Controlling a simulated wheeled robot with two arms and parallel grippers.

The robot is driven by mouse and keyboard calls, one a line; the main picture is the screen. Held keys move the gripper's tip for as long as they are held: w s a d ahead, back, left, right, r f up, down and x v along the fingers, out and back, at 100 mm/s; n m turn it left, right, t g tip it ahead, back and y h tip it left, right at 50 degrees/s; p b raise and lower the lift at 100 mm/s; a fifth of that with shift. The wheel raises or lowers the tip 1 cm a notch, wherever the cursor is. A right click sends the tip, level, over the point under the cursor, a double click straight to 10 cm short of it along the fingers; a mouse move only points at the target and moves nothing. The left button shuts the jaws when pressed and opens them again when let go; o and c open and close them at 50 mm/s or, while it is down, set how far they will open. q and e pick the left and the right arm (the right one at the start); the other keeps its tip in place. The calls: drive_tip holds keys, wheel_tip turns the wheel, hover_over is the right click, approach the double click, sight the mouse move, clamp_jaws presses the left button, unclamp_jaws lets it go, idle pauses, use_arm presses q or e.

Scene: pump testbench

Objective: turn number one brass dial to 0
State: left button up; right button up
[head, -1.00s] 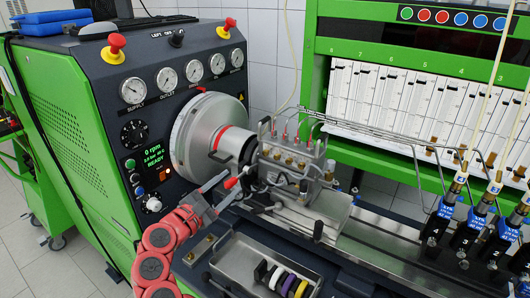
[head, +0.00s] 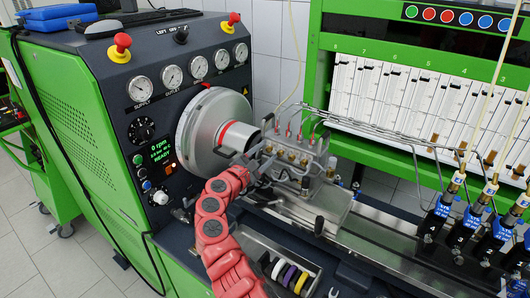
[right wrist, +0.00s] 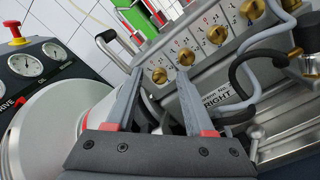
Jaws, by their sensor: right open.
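A row of small brass dials stands on the grey pump block (head: 306,170). In the right wrist view the brass dials run up to the right: the leftmost dial (right wrist: 159,76), a second dial (right wrist: 186,57), a third dial (right wrist: 217,34) and another dial (right wrist: 252,9). Their scale marks are too small to read, so I cannot tell which is number one. My right gripper (right wrist: 161,72) is open, and the leftmost dial shows between its fingertips; contact cannot be told. In the head view my right gripper (head: 262,160) is at the block's left end. My left gripper is not in view.
A large silver drive disc (head: 208,128) stands left of the block. Black and grey hoses (right wrist: 245,75) run close to the right finger. Thin metal pipes (head: 350,122) cross above the block. A tray with coloured rings (head: 285,272) sits in front.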

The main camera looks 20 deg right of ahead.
clamp_jaws()
idle(0.4)
drive_tip(key=shift+f+m+b, duration=0.2)
drive_tip(key=shift+m+b, duration=8.7)
drive_tip(key=shift+b, duration=2.15)
